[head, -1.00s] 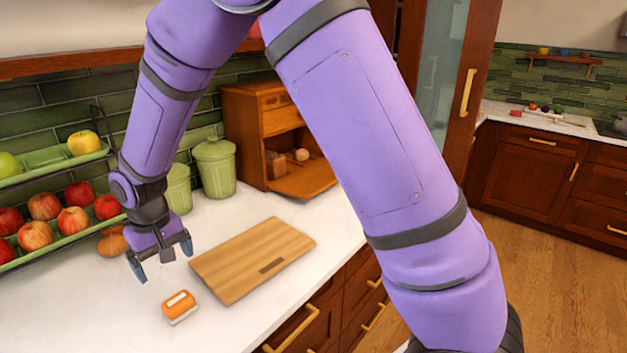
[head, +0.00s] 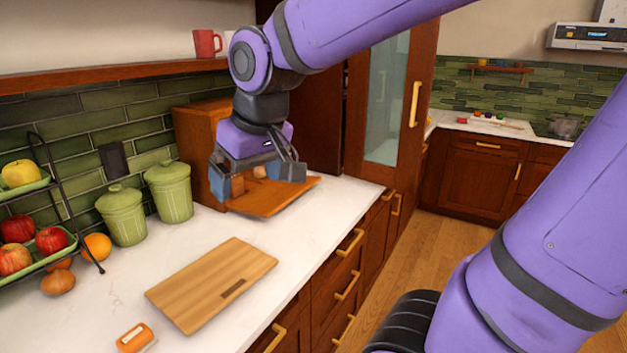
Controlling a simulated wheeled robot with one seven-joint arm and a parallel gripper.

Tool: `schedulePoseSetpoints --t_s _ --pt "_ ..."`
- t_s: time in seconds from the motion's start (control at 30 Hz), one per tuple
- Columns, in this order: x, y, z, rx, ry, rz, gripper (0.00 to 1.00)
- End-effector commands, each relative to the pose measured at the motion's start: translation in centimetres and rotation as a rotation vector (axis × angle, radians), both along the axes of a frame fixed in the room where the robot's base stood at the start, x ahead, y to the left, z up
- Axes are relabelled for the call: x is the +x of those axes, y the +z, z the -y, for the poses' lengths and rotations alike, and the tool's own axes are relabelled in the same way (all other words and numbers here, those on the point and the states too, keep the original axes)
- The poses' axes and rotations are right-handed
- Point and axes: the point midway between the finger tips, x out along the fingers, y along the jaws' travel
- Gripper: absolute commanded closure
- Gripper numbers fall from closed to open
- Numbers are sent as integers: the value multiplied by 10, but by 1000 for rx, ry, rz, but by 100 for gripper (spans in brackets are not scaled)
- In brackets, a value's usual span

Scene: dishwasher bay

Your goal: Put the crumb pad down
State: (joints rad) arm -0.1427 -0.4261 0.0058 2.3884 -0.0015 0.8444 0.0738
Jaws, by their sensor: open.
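What looks like the crumb pad (head: 135,338), a small orange block with a white patch, lies on the white counter at the bottom left, just off the near-left end of the cutting board. My gripper (head: 258,184) is well away from it, in front of the wooden bread box (head: 199,132). Its two dark fingers are spread apart. Small brownish items show between the fingers, apparently inside the box behind. The gripper hides much of the box's opening.
A wooden cutting board (head: 206,287) lies mid-counter. Two green canisters (head: 123,217) stand by the tiled wall. A fruit rack (head: 62,255) is at left, with an orange (head: 97,246) beside it. The bread box's lowered door (head: 270,201) juts over the counter.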

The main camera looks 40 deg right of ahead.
Motion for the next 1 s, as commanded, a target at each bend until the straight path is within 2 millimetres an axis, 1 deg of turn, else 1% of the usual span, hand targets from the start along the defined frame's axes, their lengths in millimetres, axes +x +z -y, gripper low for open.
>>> schedulePoseSetpoints --t_s 0.03,0.2,0.3,0.4,0.57,1.0 --pt "-16 6 9 1 -16 25 5" --pt "-60 12 30 -4 -52 81 5" --pt "-79 12 37 -8 -66 105 5" --pt "-91 12 41 -10 -76 121 5" --pt "-99 11 43 -12 -82 128 5" --pt "-99 11 43 -12 -81 128 5"
